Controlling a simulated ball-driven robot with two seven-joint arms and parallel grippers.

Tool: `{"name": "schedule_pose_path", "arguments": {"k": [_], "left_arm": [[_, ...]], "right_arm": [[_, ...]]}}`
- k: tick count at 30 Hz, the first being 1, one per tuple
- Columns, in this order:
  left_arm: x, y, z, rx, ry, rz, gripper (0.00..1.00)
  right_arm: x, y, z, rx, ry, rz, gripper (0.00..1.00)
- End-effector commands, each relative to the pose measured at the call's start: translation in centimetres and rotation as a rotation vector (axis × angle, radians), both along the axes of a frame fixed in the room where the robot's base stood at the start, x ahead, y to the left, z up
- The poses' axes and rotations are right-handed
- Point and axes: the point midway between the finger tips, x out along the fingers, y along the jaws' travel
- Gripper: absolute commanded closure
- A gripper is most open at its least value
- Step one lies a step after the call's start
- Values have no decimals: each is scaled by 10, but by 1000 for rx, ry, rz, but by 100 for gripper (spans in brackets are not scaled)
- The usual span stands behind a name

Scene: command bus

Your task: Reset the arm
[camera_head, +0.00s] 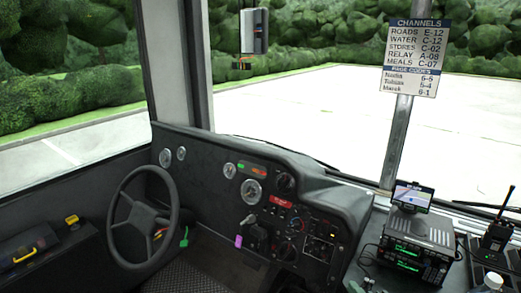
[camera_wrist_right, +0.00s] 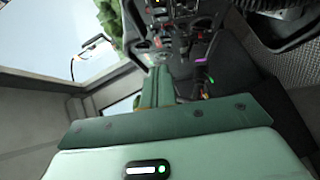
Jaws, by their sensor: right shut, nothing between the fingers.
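My right gripper (camera_head: 366,284) shows only as a small part at the bottom edge of the head view, right of the dashboard and below the radio units. It is shut and empty. My left gripper is not in view. In the right wrist view, a large pale green surface with a dark green edge and a small lit badge fills the lower part. The dashboard (camera_wrist_right: 190,20) shows beyond it at the top.
A steering wheel (camera_head: 143,218) stands left of the dashboard (camera_head: 205,150). Stacked radio units (camera_head: 418,245) with a small screen (camera_head: 412,196) stand at the right, beside a handheld radio (camera_head: 497,235). A channels sign (camera_head: 413,58) hangs on the window post.

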Motion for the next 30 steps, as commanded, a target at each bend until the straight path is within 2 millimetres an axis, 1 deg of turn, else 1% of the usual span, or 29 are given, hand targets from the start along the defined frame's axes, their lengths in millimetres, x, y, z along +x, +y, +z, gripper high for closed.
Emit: {"name": "schedule_pose_path", "arguments": {"k": [4, 8, 11, 18, 23, 30], "left_arm": [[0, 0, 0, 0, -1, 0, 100], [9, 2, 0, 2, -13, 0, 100], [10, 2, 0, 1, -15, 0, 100], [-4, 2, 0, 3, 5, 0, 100], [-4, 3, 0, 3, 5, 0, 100], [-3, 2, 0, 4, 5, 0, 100]], "right_arm": [[-17, -3, -6, 39, 58, -70, 100], [-35, -6, -13, 76, 122, -144, 100], [-55, -12, -19, 110, 185, -216, 100], [-112, -29, -31, 185, 355, -413, 100], [-155, -42, -35, 219, 470, -546, 100], [-224, -63, -33, 246, 634, -746, 100]]}}
